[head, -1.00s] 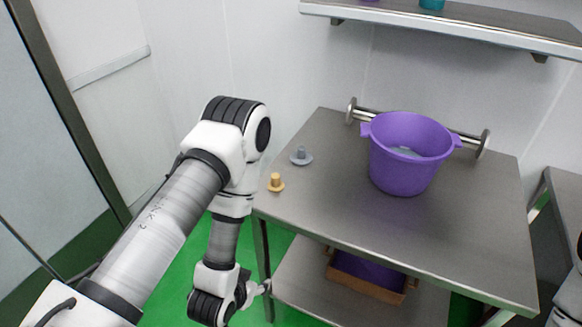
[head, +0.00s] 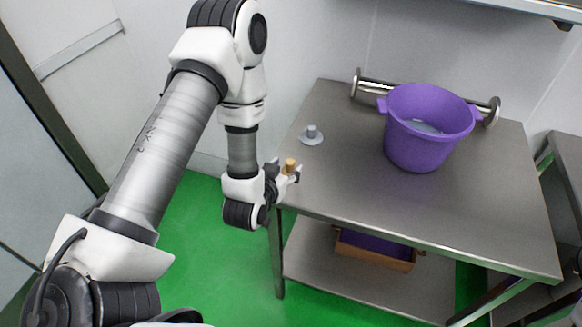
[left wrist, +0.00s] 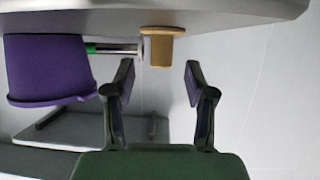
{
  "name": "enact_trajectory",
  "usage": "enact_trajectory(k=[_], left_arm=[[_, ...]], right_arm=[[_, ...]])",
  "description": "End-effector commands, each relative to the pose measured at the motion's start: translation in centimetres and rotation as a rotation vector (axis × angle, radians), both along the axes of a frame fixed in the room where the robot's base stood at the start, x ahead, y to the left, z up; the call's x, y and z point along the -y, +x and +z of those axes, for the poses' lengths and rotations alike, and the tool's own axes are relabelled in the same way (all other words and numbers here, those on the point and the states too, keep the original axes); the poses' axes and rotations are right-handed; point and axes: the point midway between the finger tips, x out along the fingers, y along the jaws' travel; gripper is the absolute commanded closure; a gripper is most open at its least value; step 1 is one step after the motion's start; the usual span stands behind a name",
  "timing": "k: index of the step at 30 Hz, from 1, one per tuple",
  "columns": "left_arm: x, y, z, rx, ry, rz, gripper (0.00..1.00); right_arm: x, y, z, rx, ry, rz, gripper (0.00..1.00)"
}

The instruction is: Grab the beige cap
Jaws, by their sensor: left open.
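The beige cap (head: 290,165), a flange with a narrower knob standing up, is at the near left corner of the steel table. My left gripper (head: 287,173) is at that corner, its open fingers close around the cap in the head view, partly hiding its base. In the left wrist view, which shows the scene upside down, the cap (left wrist: 161,48) lies ahead of and between the two open fingertips (left wrist: 160,76). The fingers do not appear closed on it. My right gripper is out of view.
A grey cap (head: 311,136) sits behind the beige one on the steel table (head: 370,205). A purple bucket (head: 420,150) stands at the back right, before a metal rail (head: 372,88). A brown box (head: 375,256) is on the lower shelf. The table's front middle is clear.

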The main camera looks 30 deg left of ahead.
Motion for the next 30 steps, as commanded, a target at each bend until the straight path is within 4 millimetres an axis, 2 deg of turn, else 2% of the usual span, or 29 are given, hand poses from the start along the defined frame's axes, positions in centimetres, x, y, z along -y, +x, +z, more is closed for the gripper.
enact_trajectory(k=[1,4,11,13,16,17,30], left_arm=[[-0.4,0.9,0.3,0.002,0.001,0.002,0.45],[-0.6,2.3,-0.6,0.001,0.002,-0.001,0.45],[-0.6,2.7,-1.0,-0.001,0.002,-0.001,0.45],[-0.6,2.7,-1.0,-0.001,0.001,0.0,0.63],[-0.6,2.7,-1.0,-0.001,0.001,0.0,0.98],[-0.6,2.7,-1.0,-0.001,0.001,0.0,1.0],[-0.6,2.7,-0.6,0.0,0.0,0.0,1.0]], right_arm=[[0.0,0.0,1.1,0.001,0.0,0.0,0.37],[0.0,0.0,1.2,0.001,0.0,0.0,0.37],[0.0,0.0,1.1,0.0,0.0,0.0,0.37],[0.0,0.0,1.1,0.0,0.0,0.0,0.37],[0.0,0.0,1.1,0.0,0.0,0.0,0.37],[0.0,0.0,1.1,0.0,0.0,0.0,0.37],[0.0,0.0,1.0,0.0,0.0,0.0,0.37]])
